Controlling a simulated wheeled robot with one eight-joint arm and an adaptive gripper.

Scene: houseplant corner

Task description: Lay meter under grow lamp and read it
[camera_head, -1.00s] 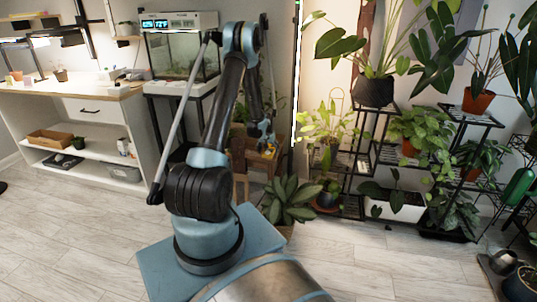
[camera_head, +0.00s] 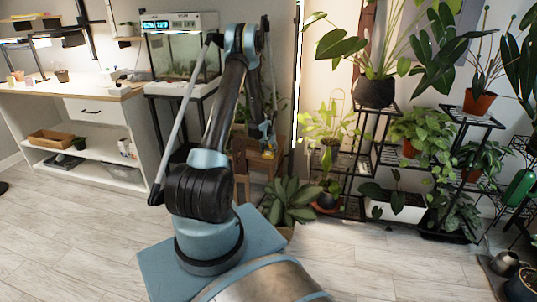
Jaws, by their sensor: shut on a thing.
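My gripper (camera_head: 268,146) is small in the head view, in front of the wooden chair beside the tank stand. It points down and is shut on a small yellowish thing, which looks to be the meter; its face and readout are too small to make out. A bright vertical light strip (camera_head: 298,75) stands just right of my arm, left of the plant shelves. Lit lamp bars (camera_head: 38,34) hang over the white bench at the far left. I cannot tell which of these lights is the grow lamp.
A white bench (camera_head: 95,140) with small pots on top stands at the left. A glass tank (camera_head: 180,55) stands on a dark stand. A wooden chair (camera_head: 241,170) and a leafy floor plant (camera_head: 290,203) are close by. Black plant shelves (camera_head: 352,160) fill the right. The front floor is clear.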

